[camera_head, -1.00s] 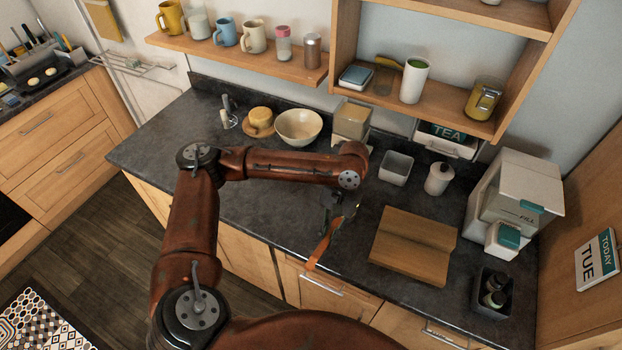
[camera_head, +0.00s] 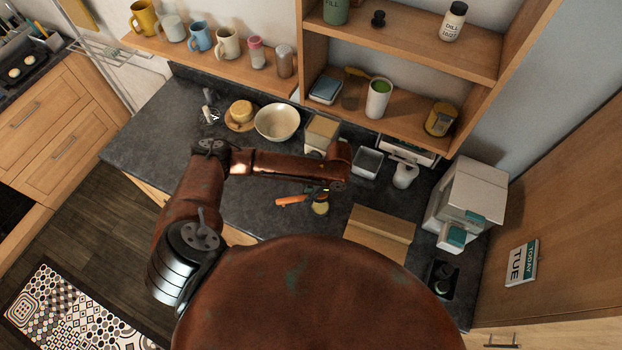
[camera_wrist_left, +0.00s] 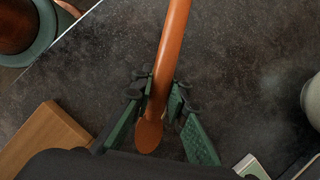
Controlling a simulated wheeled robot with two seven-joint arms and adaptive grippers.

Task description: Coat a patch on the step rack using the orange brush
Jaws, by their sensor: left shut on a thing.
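The orange brush (camera_head: 292,200) is held by my left gripper (camera_head: 318,193) above the dark counter. Its handle points left in the head view and a pale yellowish head shows beside the gripper. In the left wrist view the orange handle (camera_wrist_left: 172,45) runs up between the green fingers of my left gripper (camera_wrist_left: 158,103), which are shut on it. The wooden step rack (camera_head: 380,232) lies on the counter to the right of the brush, apart from it. A wooden piece, likely the rack (camera_wrist_left: 45,140), shows in the left wrist view. My right gripper is not in view.
Behind my left arm stand a cream bowl (camera_head: 277,122), a wooden-topped box (camera_head: 321,130) and a grey square container (camera_head: 367,162). A white jar (camera_head: 404,175) and a white dispenser (camera_head: 468,205) are to the right. A shelf (camera_head: 210,62) with mugs hangs above.

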